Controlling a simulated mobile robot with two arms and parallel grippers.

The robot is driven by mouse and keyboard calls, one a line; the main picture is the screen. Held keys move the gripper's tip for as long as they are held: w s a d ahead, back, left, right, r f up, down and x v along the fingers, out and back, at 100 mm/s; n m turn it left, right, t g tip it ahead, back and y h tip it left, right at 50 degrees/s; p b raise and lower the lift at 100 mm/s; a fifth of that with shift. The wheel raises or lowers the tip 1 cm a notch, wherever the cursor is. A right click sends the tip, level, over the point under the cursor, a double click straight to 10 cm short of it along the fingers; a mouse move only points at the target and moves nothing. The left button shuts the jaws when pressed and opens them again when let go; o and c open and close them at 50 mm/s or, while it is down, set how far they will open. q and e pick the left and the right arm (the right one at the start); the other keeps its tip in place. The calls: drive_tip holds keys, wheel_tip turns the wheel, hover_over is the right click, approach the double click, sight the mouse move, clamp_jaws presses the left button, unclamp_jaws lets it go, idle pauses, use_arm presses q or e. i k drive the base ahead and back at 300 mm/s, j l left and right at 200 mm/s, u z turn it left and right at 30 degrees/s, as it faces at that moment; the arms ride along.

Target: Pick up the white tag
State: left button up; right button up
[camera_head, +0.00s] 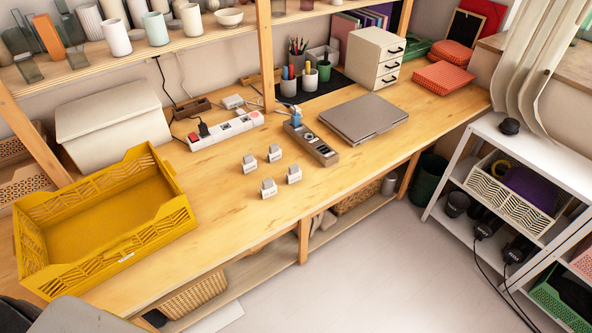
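Several small white tag-like pieces stand in a loose cluster on the middle of the wooden desk: a back left one (249,163), a back right one (275,153), a front left one (268,188) and a front right one (294,174). They look alike, with grey tops and pale fronts carrying marks too small to read. I cannot tell which one is the white tag. They stand apart from each other. Neither of my grippers is in view.
A yellow crate (170,222) stands on the left of the desk (225,205). A white power strip (226,130) lies behind the pieces. A grey-brown organizer (318,148) and a closed laptop (363,117) lie to the right. The desk in front of the pieces is clear.

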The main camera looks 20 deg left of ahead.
sight(294, 175)
drive_tip(key=u, duration=0.35)
drive_tip(key=i+l+u, duration=0.15)
drive_tip(key=u, duration=0.2)
drive_tip(key=i+l+u, duration=0.1)
drive_tip(key=l+u, duration=0.3)
drive_tip(key=i+l+u, duration=0.1)
drive_tip(key=u, duration=0.25)
